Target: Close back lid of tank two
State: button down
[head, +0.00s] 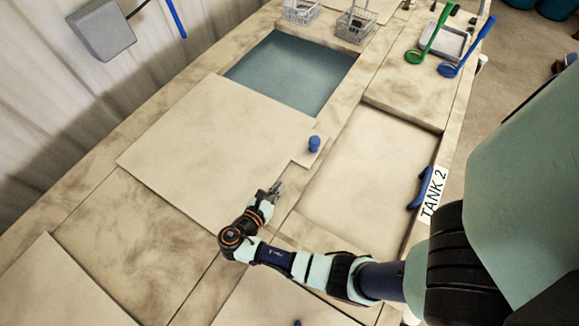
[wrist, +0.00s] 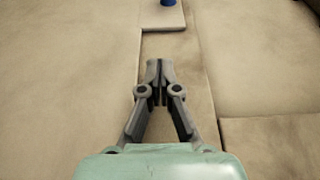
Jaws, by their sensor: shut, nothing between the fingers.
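The back lid (head: 205,150) is a large flat beige panel with a blue knob (head: 314,144) on a tab at its right corner. It lies beside a rectangular opening with blue-grey liquid (head: 292,72), which is uncovered. A front lid (head: 370,170) with a blue handle (head: 419,188) sits by the "TANK 2" label (head: 433,193). My gripper (head: 276,188) is shut and empty, on the near side of the knob and apart from it. In the wrist view the shut fingertips (wrist: 159,65) point toward the tab, with the knob's lower part (wrist: 168,3) at the top edge.
Wire baskets (head: 354,26) stand beyond the opening. A green ladle (head: 424,48) and a blue ladle (head: 458,65) lie by a tray (head: 447,42) at the back right. A grey box (head: 101,29) hangs by the left wall. Another panel (head: 55,290) lies at the lower left.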

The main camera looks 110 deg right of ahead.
jog(key=p, duration=0.1)
send_near(300, 160)
jog(key=x, duration=0.5)
jog(key=shift+s, duration=0.2)
jog(key=shift+d, duration=0.1)
